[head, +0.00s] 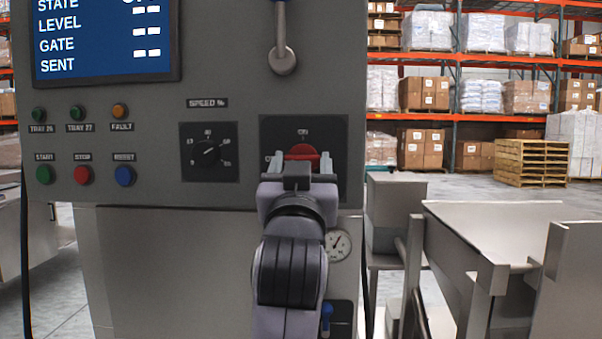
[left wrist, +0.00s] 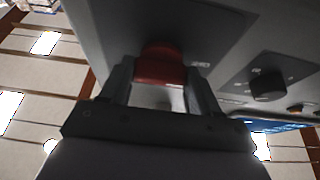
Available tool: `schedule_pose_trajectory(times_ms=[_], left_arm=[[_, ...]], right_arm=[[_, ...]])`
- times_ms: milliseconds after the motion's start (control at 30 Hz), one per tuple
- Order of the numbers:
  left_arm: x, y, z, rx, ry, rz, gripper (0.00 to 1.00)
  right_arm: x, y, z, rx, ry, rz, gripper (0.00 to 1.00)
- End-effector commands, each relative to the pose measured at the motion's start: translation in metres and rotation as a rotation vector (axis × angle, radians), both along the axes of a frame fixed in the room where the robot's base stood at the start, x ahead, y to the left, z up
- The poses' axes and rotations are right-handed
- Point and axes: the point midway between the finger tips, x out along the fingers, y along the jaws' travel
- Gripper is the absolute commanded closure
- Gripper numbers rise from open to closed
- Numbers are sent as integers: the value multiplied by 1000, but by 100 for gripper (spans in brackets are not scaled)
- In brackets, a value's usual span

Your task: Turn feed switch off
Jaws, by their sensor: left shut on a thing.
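The feed switch is a red rotary handle (head: 302,153) on a dark square plate (head: 333,130) at the right of the grey control panel. My left gripper (head: 302,168) is in front of it, its two fingers on either side of the red handle and shut on it. In the left wrist view the red handle (left wrist: 160,65) sits between the two fingertips (left wrist: 160,82). The gripper hides the lower part of the plate and its lower markings. My right gripper is in neither view.
A black speed knob (head: 207,152) is left of the switch. Start (head: 45,175), stop (head: 83,175) and reset (head: 124,176) buttons are further left, below a blue screen (head: 105,38). A lever (head: 283,60) hangs above. A gauge (head: 338,244) is below. Metal chutes (head: 490,230) stand at right.

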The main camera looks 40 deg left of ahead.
Motion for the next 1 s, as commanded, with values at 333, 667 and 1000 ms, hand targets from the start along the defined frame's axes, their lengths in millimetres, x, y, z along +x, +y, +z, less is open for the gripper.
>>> schedule_pose_trajectory(times_ms=[333, 667, 1000], left_arm=[[0, 0, -1, -25, -12, 0, 69], [0, 0, -1, -23, -11, -1, 13], [1, 0, -1, -22, -12, 0, 13]], right_arm=[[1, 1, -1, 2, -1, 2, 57], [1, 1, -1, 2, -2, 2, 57], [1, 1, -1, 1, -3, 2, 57]])
